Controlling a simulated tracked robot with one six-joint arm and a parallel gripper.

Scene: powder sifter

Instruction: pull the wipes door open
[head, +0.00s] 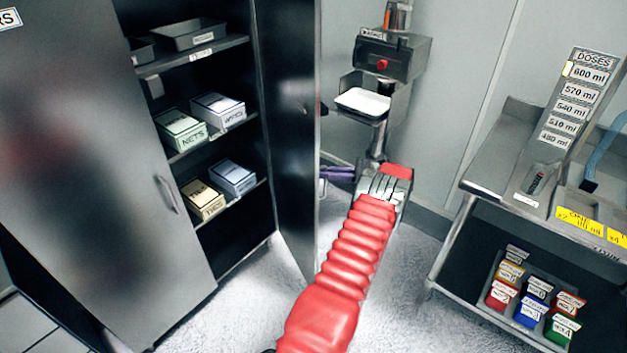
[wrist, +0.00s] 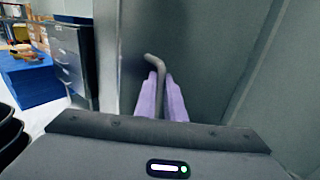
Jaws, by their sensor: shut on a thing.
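The cabinet door (head: 292,130) stands swung open, dark and tall, in the middle left of the head view. Behind it are shelves with boxes, one of them a white box marked WIPES (head: 217,109). In the wrist view the door face (wrist: 215,60) fills the middle, with a bent metal handle (wrist: 154,58) on it. My gripper (wrist: 161,95) has its two purple fingers shut around the handle bar. In the head view my gripper (head: 335,173) is at the door's right face, and the handle there is mostly hidden.
A second grey door (head: 110,170) with a handle stands at the left. A steel bench (head: 500,170) with coloured bins (head: 530,300) below is at the right. Floor (head: 420,310) between is clear.

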